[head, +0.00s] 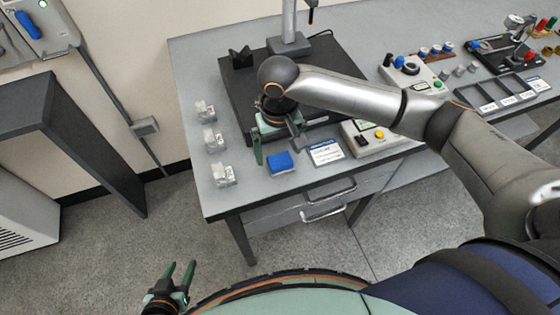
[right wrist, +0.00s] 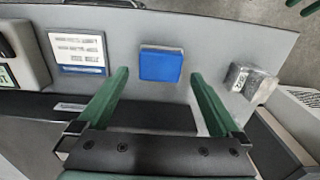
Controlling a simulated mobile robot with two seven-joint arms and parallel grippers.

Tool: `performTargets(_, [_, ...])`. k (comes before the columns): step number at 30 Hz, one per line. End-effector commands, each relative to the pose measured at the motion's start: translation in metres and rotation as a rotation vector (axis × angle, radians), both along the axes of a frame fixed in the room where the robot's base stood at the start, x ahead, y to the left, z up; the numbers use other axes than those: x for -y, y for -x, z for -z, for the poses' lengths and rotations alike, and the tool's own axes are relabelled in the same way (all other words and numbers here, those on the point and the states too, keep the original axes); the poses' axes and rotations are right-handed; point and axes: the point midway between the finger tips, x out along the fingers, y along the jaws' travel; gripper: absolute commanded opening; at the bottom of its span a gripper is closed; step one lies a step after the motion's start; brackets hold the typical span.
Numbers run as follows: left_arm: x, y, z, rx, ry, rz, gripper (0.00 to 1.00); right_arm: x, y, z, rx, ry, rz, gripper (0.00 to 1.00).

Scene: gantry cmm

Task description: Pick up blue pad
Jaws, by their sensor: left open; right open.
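The blue pad (head: 280,163) lies flat on the grey table near its front left edge. It also shows in the right wrist view (right wrist: 161,65), ahead of the fingertips and roughly between their lines. My right gripper (head: 277,145) is above the table, just behind the pad in the head view. Its two green fingers (right wrist: 158,82) are apart and nothing is between them; part of it is hidden by my own arm in the head view. My left gripper (head: 181,272) is open and empty, low in front of the table at the bottom left.
A label card (head: 325,152) and a control box (head: 375,138) stand right of the pad. Several clear blocks (head: 222,175) line the table's left edge. A dark plate with a column (head: 289,45) is behind. Bare table (head: 245,200) lies in front.

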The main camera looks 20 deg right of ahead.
Motion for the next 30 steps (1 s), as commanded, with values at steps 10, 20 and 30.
performTargets(10, [0.0, -0.002, 0.0, 0.004, 0.0, 0.0, 0.5, 0.001, 0.0, 0.025, 0.001, 0.001, -0.001, 1.0])
performTargets(20, [0.0, -0.002, 0.0, 0.004, 0.0, 0.0, 0.5, 0.0, 0.0, 0.025, 0.001, 0.0, -0.001, 0.74])
performTargets(30, [0.0, -0.002, 0.0, 0.005, 0.0, 0.0, 0.5, 0.0, 0.0, 0.025, 0.001, 0.0, -0.001, 0.36])
